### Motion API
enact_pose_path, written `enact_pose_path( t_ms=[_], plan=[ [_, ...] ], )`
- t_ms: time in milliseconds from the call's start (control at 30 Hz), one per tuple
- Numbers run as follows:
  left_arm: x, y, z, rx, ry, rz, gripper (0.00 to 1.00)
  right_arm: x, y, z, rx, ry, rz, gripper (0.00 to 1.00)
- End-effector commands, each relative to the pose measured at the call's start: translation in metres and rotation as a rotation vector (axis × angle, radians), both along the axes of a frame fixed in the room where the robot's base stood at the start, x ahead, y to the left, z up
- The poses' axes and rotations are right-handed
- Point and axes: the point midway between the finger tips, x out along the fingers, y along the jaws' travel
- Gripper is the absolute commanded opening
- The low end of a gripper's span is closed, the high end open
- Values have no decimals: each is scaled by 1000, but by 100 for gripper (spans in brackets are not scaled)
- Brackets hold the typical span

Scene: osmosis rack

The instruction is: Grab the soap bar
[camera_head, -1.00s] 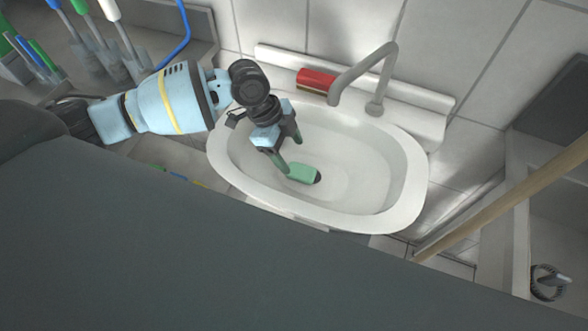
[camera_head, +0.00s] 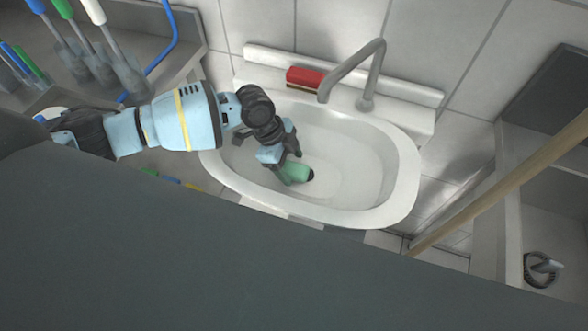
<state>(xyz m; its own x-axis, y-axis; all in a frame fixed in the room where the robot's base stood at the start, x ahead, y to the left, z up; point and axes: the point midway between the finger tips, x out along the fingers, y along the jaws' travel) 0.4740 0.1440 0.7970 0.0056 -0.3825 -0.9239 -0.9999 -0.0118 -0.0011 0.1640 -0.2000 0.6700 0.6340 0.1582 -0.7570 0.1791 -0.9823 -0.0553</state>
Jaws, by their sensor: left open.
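My right gripper is not in view.
A grey faucet (camera_head: 372,75) arches over the back of the sink. A red block with a brown underside (camera_head: 305,77) sits on the back ledge. Several brushes stand in holders (camera_head: 126,72) at upper left. A wooden pole (camera_head: 500,185) slants at right.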

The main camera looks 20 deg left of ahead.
Motion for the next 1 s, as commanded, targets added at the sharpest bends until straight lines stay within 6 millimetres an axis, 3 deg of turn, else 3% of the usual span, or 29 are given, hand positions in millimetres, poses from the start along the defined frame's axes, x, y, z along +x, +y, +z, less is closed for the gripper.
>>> enact_pose_path(
  t_ms=[100, 367, 733, 1000],
  plan=[
    [-1, -4, -10, 1, 2, 0, 69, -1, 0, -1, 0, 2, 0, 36],
    [-1, -4, -11, 0, 1, 0, 69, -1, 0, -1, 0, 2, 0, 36],
    [-1, -4, -11, 0, 2, -1, 21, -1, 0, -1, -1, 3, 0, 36],
    [-1, -4, -8, 0, 1, 0, 19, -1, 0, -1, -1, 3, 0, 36]
  ],
)
